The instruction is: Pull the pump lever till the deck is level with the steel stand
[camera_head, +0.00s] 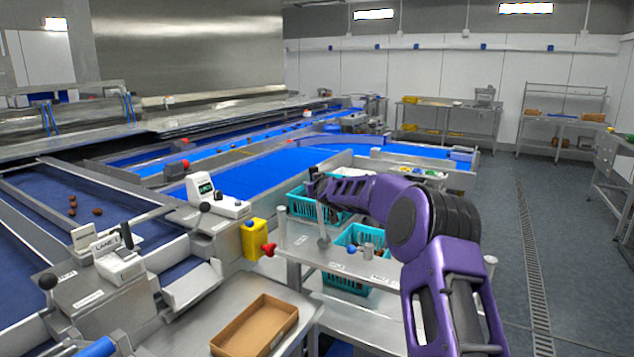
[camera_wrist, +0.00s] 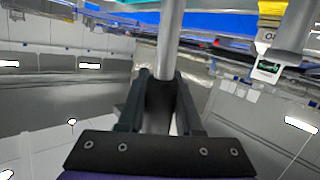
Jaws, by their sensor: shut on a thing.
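My gripper (camera_head: 316,186) is at the end of my purple arm, above a labelled steel top. It is shut on a slim grey rod (camera_head: 321,222), which appears to be the pump lever. The rod stands nearly upright, with its lower end at the steel top. In the wrist view, the rod (camera_wrist: 171,40) runs between the two dark fingers of my gripper (camera_wrist: 160,100). The labelled steel top (camera_head: 308,250) is beside a lower steel surface (camera_head: 196,338) at the front. I cannot tell for sure which surface is the deck and which the stand.
A cardboard tray (camera_head: 286,318) lies on the lower front surface. Teal baskets (camera_head: 346,283) stand around the labelled top. A yellow box (camera_head: 253,240) with a red knob is to its left. Blue conveyors (camera_head: 250,175) fill the left. Open floor (camera_head: 575,240) is at the right.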

